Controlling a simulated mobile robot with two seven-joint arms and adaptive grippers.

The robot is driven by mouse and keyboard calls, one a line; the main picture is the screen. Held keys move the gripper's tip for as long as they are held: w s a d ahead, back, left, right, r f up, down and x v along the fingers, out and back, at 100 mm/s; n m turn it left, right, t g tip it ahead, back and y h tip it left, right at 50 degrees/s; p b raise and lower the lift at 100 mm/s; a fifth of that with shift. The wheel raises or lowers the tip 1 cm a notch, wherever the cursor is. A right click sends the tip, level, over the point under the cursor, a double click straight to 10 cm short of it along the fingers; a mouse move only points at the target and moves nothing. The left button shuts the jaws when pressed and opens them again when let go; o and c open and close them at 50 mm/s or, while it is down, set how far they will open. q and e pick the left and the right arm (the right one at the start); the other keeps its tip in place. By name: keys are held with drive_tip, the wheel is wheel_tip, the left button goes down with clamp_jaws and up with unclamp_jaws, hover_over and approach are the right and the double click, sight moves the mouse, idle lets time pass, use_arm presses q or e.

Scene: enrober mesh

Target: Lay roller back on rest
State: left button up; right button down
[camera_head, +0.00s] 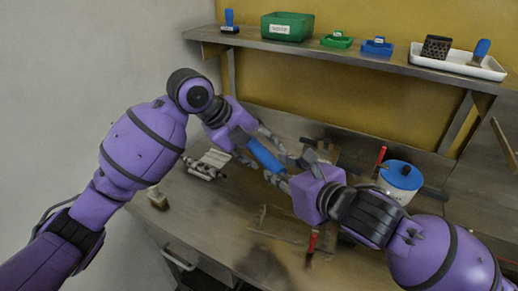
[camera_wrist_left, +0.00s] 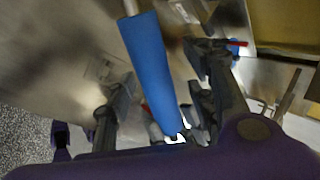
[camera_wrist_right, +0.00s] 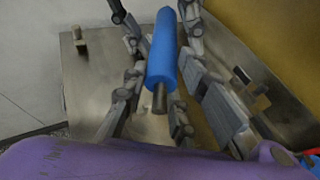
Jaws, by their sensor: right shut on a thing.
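A blue roller (camera_head: 264,155) is held tilted above the steel bench, between my two grippers. My right gripper (camera_head: 287,180) is shut on the roller near its lower right end; its fingers flank the roller in the right wrist view (camera_wrist_right: 163,55). My left gripper (camera_head: 250,143) is at the other side of the roller. In the left wrist view its fingers (camera_wrist_left: 165,85) stand apart, with the roller (camera_wrist_left: 152,70) passing between them and gaps beside it. A small pale metal stand (camera_head: 208,165) lies on the bench at left; I cannot tell whether it is the rest.
A brush (camera_head: 157,199) stands at the bench's left edge. A shelf (camera_head: 350,58) above holds a green bin (camera_head: 287,27), small trays and a white tray (camera_head: 458,63).

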use_arm(q)
clamp_jaws()
drive_tip(key=shift+r, duration=0.1)
use_arm(e)
drive_tip(key=c, duration=1.3)
unclamp_jaws()
drive_tip(key=shift+c, duration=0.2)
drive_tip(key=shift+r, duration=0.1)
